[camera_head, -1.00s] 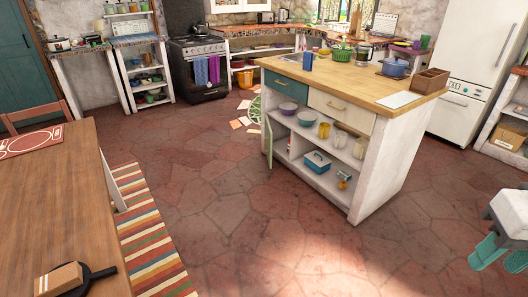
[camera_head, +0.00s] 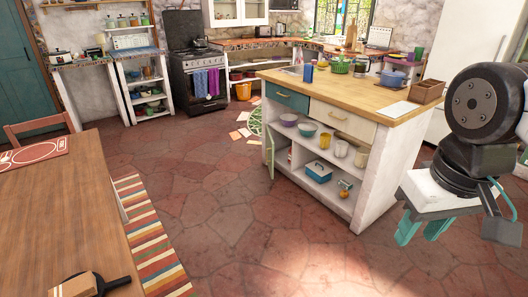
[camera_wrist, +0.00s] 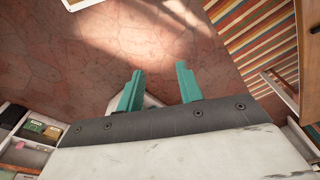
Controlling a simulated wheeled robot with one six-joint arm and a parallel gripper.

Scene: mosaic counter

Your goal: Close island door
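The kitchen island (camera_head: 378,180) stands right of centre in the head view, with a wooden top and open shelves on its near side. Its narrow green door (camera_head: 269,146) stands open at the left end of the shelves and shows nearly edge-on. My gripper (camera_head: 423,228) is at the right, in front of the island's right end and well away from the door. Its two teal fingers point down, apart and empty. The wrist view shows the open fingers (camera_wrist: 159,84) over bare floor; the door is not recognisable there.
Bowls (camera_head: 307,129), jars and a blue container (camera_head: 318,171) sit on the island's shelves. A wooden table (camera_head: 65,215) and striped rug (camera_head: 155,240) are at the left. Papers (camera_head: 240,134) lie beyond the island. The red stone floor (camera_head: 225,215) between table and island is clear.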

